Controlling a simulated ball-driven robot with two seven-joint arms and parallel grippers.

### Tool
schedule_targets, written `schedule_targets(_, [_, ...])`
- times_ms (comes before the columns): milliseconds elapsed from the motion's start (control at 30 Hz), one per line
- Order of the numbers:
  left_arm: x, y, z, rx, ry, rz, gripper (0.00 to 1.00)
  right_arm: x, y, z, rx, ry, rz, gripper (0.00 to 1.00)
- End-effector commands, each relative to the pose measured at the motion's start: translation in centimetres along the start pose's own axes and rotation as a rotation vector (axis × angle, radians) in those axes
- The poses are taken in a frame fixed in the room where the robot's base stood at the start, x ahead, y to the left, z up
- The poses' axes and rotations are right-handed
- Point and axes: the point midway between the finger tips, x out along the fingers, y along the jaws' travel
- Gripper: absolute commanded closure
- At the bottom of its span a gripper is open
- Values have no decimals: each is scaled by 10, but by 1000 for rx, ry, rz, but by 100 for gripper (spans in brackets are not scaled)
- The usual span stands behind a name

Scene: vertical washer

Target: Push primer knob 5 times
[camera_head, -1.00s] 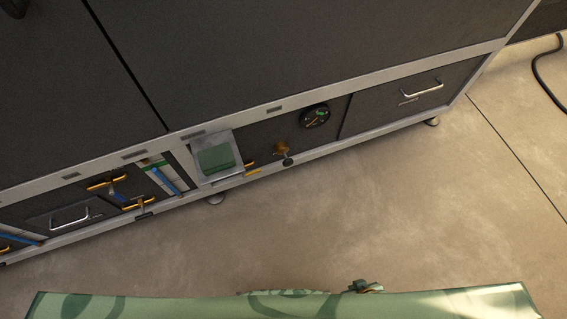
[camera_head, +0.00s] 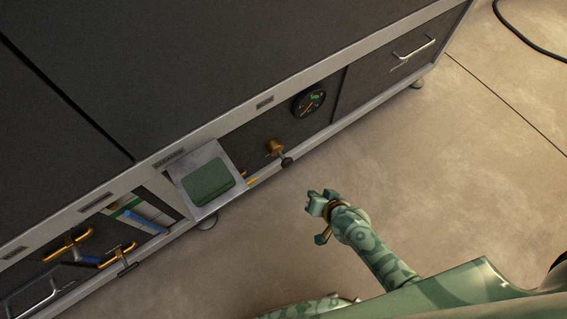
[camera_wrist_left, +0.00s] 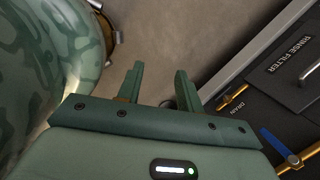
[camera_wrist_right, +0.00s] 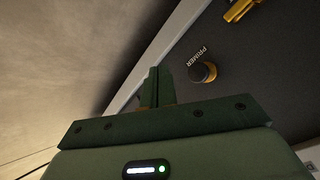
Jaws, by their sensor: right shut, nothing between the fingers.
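The primer knob (camera_head: 287,161) is a black round knob on a brass collar, sticking out from the low front panel. In the right wrist view the knob (camera_wrist_right: 197,73) sits beside the "PRIMER" label, to the right of my fingertips. My right gripper (camera_head: 317,201) is shut and empty, below and right of the knob in the head view, with a visible gap of floor between them. Its closed fingers also show in the right wrist view (camera_wrist_right: 158,76). My left gripper (camera_wrist_left: 157,78) has its fingers apart with nothing between them; it is not clearly seen in the head view.
A round gauge (camera_head: 308,103) is right of the knob. A metal tray with a green pad (camera_head: 209,183) juts out to its left. Open concrete floor lies in front.

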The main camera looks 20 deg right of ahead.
Motion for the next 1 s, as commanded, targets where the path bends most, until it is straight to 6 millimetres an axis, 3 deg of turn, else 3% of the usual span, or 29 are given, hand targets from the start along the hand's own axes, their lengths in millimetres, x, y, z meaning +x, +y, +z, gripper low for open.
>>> schedule_targets(467, [-1,-1,0,7,-9,-3,64,4,-2,-1,9,-3,1,100])
schedule_targets(700, [-18,-18,-13,11,10,-37,64,25,-16,-14,11,-3,1,100])
schedule_targets(1000, [-23,-14,-36,-27,99,-27,64,52,-36,-35,9,-2,2,100])
